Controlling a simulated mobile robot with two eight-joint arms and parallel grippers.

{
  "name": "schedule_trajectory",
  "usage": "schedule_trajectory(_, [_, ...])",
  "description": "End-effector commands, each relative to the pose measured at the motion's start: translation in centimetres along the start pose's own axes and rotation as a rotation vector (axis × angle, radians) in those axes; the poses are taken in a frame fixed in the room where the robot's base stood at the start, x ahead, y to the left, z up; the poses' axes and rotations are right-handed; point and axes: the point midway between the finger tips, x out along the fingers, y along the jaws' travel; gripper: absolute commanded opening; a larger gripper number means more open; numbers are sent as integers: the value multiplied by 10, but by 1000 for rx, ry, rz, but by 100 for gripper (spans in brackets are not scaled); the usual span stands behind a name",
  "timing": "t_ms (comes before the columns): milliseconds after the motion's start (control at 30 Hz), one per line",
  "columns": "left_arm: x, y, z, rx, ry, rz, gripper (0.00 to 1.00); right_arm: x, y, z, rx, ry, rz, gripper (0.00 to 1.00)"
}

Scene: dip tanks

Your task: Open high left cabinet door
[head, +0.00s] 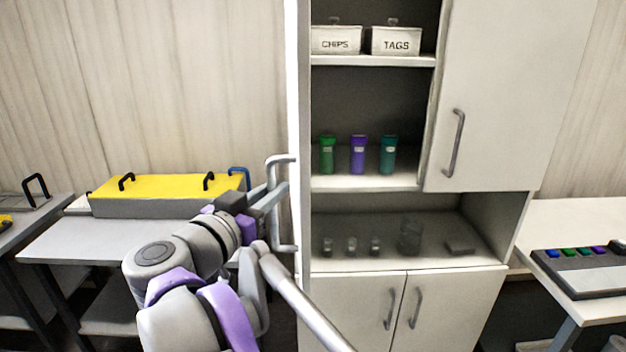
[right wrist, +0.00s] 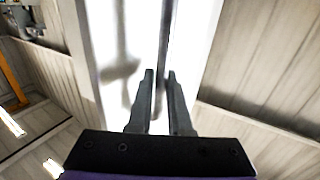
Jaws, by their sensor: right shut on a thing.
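The high left cabinet door (head: 293,85) stands swung out from the cabinet and shows nearly edge-on, with the upper left shelves open to view. Its grey bar handle (head: 281,160) sticks out on the door's left side. My right gripper (head: 277,192) is at this handle, shut on it; the arm partly hides the handle's middle. In the right wrist view the two fingers (right wrist: 161,76) stand on either side of the handle bar (right wrist: 163,45), in front of the white door panel (right wrist: 125,30). My left gripper is not in view.
Shelves hold boxes marked CHIPS (head: 335,41) and TAGS (head: 396,42), and green, purple (head: 358,155) and teal containers. The high right door (head: 510,90) and lower doors are closed. A yellow-lidded tank (head: 165,188) stands left; a table with a button panel (head: 585,268) stands right.

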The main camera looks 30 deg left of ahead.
Motion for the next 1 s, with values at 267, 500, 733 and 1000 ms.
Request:
schedule_trajectory(267, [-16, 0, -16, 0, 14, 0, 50, -13, -35, -3, 0, 5, 83, 0])
schedule_trajectory(500, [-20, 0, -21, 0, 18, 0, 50, -17, -46, -3, -1, 6, 116, 0])
schedule_trajectory(733, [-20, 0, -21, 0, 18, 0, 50, -18, -48, -2, -1, 7, 122, 0])
schedule_trajectory(1000, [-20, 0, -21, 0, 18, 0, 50, -18, -48, -3, -1, 7, 122, 26])
